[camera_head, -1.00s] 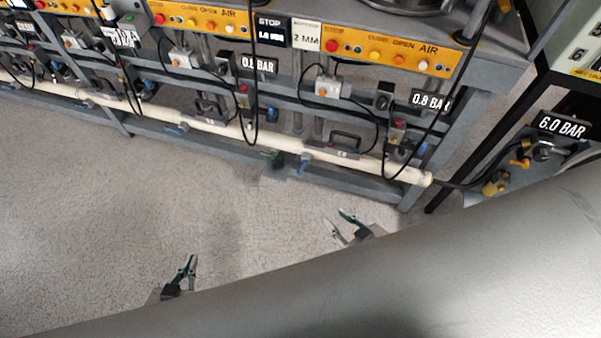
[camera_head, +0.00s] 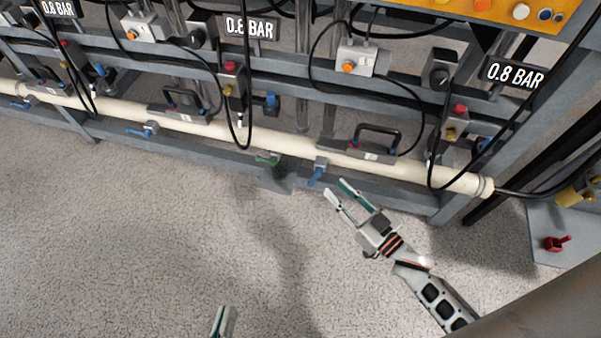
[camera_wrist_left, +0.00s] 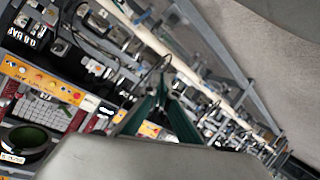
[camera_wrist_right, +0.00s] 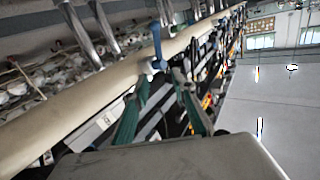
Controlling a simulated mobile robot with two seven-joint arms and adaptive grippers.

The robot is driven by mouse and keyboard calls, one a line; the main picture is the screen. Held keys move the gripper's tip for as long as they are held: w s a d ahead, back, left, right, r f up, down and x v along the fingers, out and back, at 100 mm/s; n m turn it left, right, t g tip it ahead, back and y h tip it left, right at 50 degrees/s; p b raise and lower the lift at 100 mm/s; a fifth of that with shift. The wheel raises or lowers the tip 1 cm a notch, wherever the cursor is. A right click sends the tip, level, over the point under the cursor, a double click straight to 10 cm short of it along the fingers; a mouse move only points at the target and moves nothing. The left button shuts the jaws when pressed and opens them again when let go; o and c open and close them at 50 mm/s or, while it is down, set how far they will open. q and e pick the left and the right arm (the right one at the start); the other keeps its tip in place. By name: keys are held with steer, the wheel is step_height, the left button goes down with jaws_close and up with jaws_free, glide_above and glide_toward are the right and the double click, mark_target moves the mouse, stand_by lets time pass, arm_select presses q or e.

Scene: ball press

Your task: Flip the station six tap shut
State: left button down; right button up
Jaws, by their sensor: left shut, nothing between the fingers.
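A cream pipe (camera_head: 225,130) runs along the bottom of the rack, with small blue-handled taps below it. The nearest blue tap (camera_head: 317,172) hangs under the pipe's right part; no station number is readable on it. My right gripper (camera_head: 336,189) is open and empty, its fingertips just below and right of this tap, apart from it in the head view. In the right wrist view a blue handle (camera_wrist_right: 157,50) stands just beyond the open fingertips. My left gripper (camera_head: 226,318) is shut and empty at the bottom edge, mostly cut off; its fingers meet in the left wrist view (camera_wrist_left: 162,82).
A green-handled tap (camera_head: 268,160) sits left of the nearest blue tap. Another blue tap (camera_head: 143,130) is further left. Black cables (camera_head: 430,120) hang before the rack, and a black handle (camera_head: 378,130) sits above the pipe. The floor (camera_head: 110,240) in front is clear.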

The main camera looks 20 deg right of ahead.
steer(key=y+b, duration=0.1)
steer(key=b, duration=0.1)
glide_toward(314, 178)
steer(key=w+f, duration=0.2)
steer(key=b+x, duration=0.1)
steer(key=x, duration=0.6)
steer(key=shift+w+a+r, duration=0.2)
steer(key=shift+w+a, duration=0.1)
arm_select(q)
steer(key=shift+d+f+n+b, duration=0.15)
steer(key=shift+d+n, duration=0.15)
steer(key=shift+n, duration=0.6)
steer(key=shift+d+n+b, duration=0.15)
steer(key=shift+d+n, duration=0.15)
steer(key=shift+n, duration=0.6)
arm_select(e)
steer(key=shift+w+a+r, duration=0.15)
steer(key=shift+w, duration=0.3)
steer(key=shift+c, duration=0.2)
jaws_close()
